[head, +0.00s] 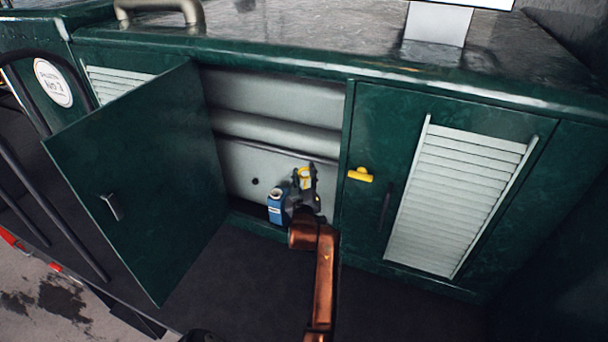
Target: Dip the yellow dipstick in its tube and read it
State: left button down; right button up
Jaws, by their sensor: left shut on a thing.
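My left gripper (304,192) reaches into the open cupboard and is shut on a small yellow piece (305,174), which looks like the grip of the yellow dipstick. The gripper covers most of it. I cannot see the rod or its tube, nor tell whether the rod is inside the tube. A second yellow part, a T-shaped handle (360,174), sits on the green front to the right of the opening, apart from the gripper. My right gripper is not in view.
A blue can (275,208) stands in the cupboard just left of the gripper. The green door (140,180) hangs open on the left. A closed louvred panel (460,195) is on the right. Pale pipework (270,128) runs across the cupboard's back. The dark floor in front is clear.

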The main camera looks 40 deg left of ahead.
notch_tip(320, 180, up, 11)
jog(key=p, duration=1)
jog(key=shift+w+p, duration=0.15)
jog(key=shift+p, duration=0.15)
dwell(1.5)
